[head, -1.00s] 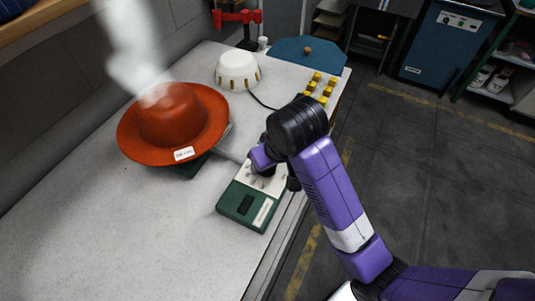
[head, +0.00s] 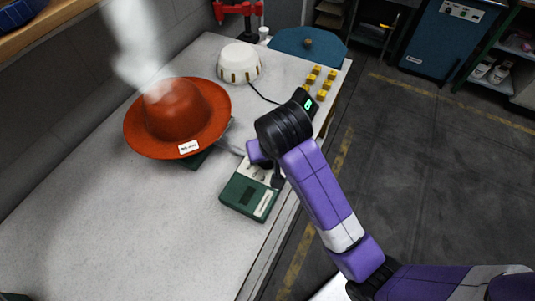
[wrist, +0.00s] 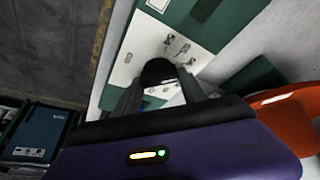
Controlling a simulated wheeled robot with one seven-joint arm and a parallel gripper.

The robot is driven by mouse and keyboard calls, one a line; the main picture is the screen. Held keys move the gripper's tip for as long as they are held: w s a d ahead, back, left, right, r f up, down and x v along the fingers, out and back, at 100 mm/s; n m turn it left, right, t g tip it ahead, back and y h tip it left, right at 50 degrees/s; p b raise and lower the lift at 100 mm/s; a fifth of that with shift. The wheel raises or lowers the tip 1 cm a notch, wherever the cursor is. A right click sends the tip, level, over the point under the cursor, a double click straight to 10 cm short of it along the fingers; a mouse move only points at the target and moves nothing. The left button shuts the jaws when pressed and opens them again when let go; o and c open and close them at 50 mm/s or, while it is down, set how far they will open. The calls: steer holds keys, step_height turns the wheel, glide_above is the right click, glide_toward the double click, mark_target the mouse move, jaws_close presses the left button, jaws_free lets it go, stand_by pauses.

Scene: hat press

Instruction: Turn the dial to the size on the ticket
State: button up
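The dial box (head: 242,197), green with a pale face, lies near the table's right edge. In the wrist view its pale face (wrist: 130,60) carries small printed marks, too blurred to read. A dark round knob (wrist: 158,70), seemingly the dial, shows at my fingertips. My gripper (head: 262,163) is over the box's far part; its two fingers (wrist: 158,84) come down either side of the knob. I cannot tell whether they press on it. The dial's pointer is hidden. A white ticket (head: 188,147) is on the brim of the orange hat (head: 172,115); its writing is too small to read.
Steam rises over the hat, which sits on a dark green base (head: 197,159). The table's front left is clear.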

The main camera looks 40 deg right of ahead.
mark_target(270, 171)
steer(key=o, duration=0.4)
steer(key=shift+o, duration=0.2)
steer(key=p+v, duration=0.2)
steer(key=v, duration=0.6)
stand_by(0.4)
